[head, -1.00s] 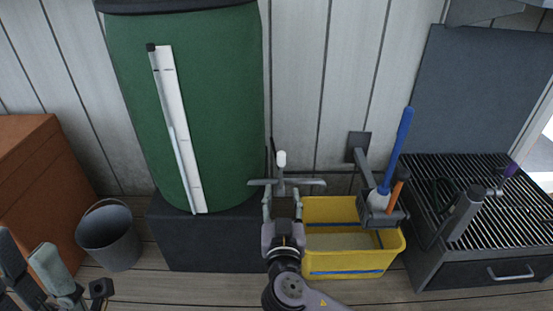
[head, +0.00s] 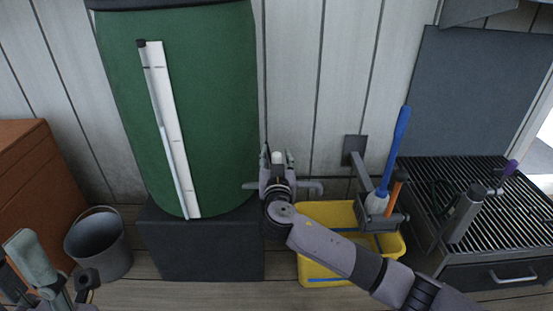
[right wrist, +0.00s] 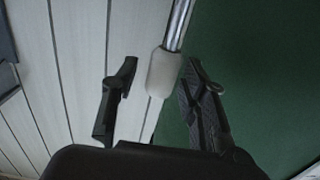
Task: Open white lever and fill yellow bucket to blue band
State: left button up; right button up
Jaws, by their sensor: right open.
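The white lever (head: 277,157) stands upright at the tap, in front of the wall beside the green barrel (head: 205,100). My right gripper (head: 277,154) is open around its tip. In the right wrist view the white grip (right wrist: 163,74), on a shiny metal rod, lies between the spread fingers, nearer the right one; I see no clear grasp. The yellow bucket (head: 312,268), a rectangular tub, stands on the floor right of the tap, partly covered by my right arm. Its blue band (head: 318,281) shows low on the front. My left gripper (head: 40,270) is cut off at lower left.
A brush holder (head: 382,219) with a blue-handled brush (head: 398,145) and an orange handle overhangs the tub. A grey pail (head: 98,246) stands left of the dark barrel stand (head: 200,252). The barrel has a white gauge strip (head: 172,130).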

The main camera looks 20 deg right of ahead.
jog(key=shift+c, duration=0.5)
grip_shut()
dwell(0.4)
